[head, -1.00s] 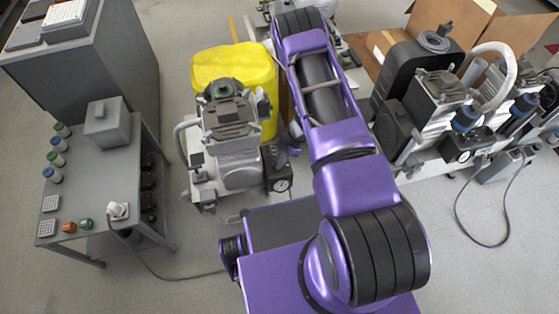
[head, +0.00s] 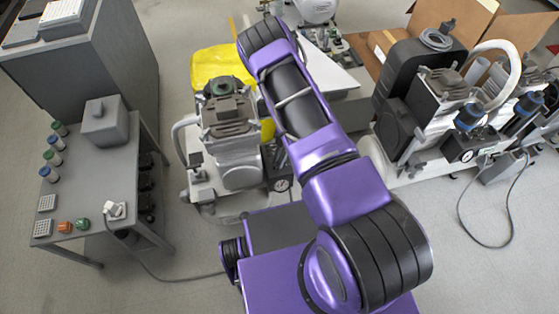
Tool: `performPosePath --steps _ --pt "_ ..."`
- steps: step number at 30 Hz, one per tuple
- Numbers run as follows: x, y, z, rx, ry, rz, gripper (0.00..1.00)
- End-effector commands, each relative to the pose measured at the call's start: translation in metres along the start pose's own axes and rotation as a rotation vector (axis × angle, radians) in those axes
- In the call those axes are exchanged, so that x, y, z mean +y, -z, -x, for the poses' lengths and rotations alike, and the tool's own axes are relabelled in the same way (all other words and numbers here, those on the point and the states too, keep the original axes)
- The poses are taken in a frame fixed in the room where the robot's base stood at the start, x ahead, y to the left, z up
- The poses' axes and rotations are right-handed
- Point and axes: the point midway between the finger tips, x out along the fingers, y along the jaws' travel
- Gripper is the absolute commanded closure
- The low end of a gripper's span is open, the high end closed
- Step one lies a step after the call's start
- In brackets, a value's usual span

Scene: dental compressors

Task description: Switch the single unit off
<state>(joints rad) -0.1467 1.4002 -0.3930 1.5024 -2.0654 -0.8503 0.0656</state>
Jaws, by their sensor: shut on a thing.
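The single unit (head: 232,140) is a grey and silver compressor with one ribbed motor head, standing on the floor left of my arm.
A yellow bag-like object (head: 215,62) stands behind the unit. A grey table (head: 85,185) with a plugged-in cable stands at left. A larger compressor assembly (head: 440,110) and cardboard boxes (head: 510,40) are at right. Cables lie on the floor, which is clear at front right.

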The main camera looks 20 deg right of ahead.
Motion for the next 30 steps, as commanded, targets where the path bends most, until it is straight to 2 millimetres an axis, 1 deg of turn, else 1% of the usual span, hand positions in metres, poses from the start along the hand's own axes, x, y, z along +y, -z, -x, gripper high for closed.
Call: performPosePath --steps 18,24,30 --pt "0.0042 0.0007 -0.0006 -0.003 0.225 0.542 1.00" --pt "0.0052 0.0016 -0.0003 -0.002 0.290 0.699 1.00" --pt "0.0053 0.0019 -0.0005 -0.002 0.340 0.820 1.00"
